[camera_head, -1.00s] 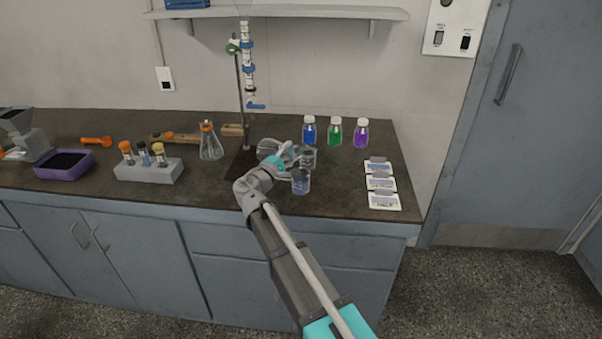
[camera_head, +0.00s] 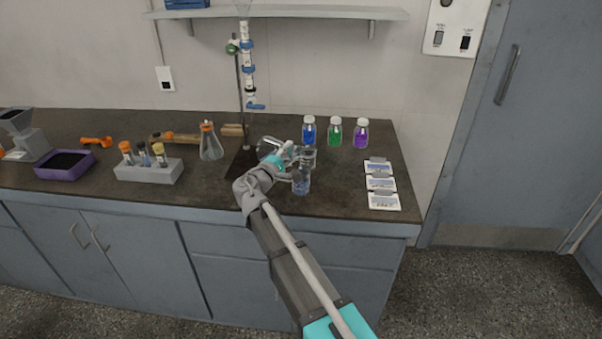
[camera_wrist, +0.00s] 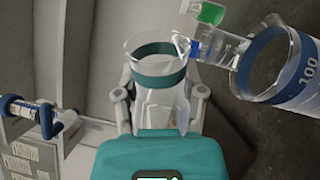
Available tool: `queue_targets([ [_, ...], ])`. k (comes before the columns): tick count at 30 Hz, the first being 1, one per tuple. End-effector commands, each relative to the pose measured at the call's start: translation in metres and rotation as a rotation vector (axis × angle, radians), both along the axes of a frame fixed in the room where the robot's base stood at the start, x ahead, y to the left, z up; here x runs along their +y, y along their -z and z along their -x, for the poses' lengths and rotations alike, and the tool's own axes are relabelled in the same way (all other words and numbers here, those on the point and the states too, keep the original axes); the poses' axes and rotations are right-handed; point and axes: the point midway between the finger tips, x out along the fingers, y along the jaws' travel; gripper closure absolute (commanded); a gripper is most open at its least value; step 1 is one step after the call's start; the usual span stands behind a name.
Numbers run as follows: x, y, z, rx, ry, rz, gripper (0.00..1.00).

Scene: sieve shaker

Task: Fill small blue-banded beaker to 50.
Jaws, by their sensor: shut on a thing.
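My gripper (camera_wrist: 159,103) is shut on a glass beaker with a teal band (camera_wrist: 158,64). This beaker is tipped well over, with its mouth pointing away from my gripper. A blue-banded beaker (camera_wrist: 264,68) marked 100 stands upright beside and below its rim in the wrist view. I cannot clearly see a stream or the liquid level. In the head view my gripper (camera_head: 289,155) is over the counter, and the glass there is small and overlapping. One beaker (camera_head: 308,158) stands just right of my gripper and another with blue marking (camera_head: 301,182) stands nearer the front.
Blue (camera_head: 309,132), green (camera_head: 335,132) and purple (camera_head: 361,134) bottles stand behind to the right. The burette (camera_head: 248,72) rises behind my gripper. A conical flask (camera_head: 210,144) and a vial rack (camera_head: 148,171) are left. Labelled cards (camera_head: 381,184) lie on the right.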

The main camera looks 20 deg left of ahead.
Motion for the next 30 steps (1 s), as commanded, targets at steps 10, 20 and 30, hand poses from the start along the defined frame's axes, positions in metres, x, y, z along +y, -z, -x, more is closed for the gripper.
queue_targets([
  [10,-0.0004,-0.0011,0.0001,-0.006,0.000,-0.020,1.00],
  [20,-0.0008,-0.0018,0.0002,-0.012,0.001,-0.040,1.00],
  [30,-0.0010,-0.0026,0.0003,-0.017,0.000,-0.059,1.00],
])
